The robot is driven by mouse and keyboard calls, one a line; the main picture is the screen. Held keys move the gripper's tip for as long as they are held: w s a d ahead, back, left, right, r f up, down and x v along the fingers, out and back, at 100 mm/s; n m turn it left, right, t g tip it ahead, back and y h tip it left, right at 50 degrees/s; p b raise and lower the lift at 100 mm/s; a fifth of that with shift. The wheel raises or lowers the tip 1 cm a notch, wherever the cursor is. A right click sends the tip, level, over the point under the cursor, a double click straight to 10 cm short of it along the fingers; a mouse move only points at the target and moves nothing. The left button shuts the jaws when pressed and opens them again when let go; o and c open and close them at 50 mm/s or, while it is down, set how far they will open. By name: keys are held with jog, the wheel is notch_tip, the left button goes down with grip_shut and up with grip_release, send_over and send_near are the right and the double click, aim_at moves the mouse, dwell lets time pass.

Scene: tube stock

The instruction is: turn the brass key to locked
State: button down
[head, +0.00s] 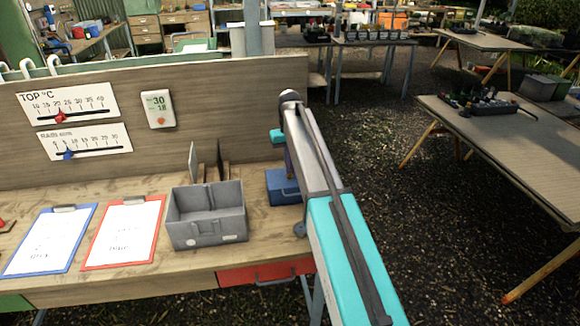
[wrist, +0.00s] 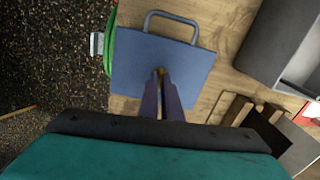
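A blue box (head: 281,190) with a metal handle stands on the wooden bench, partly behind my arm in the head view. In the wrist view its flat blue face (wrist: 190,70) fills the upper middle. The brass key (wrist: 158,71) shows as a small yellowish bit on that face, mostly hidden by the fingers. My gripper (wrist: 160,80) points down at the box, its two fingers close together with the key between their tips. The key's turn angle and any lock marking cannot be made out. In the head view my arm hides the key.
A grey bin (head: 207,215) stands left of the box, near two clipboards (head: 125,232). A backboard (head: 200,110) with gauges rises behind. A red drawer (head: 262,272) is under the bench's front edge. Dark gravel lies to the right.

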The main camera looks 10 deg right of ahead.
jog(key=n, duration=0.4)
jog(key=shift+n, duration=0.4)
jog(key=n+b, duration=0.1)
jog(key=n, duration=1.1)
dwell(0.3)
jog(key=c, duration=2)
grip_release()
jog(key=shift+a, duration=0.1)
notch_tip(320, 180, up, 14)
jog(key=b, duration=0.3)
jog(key=shift+f+b, duration=0.1)
jog(key=shift+b, duration=0.2)
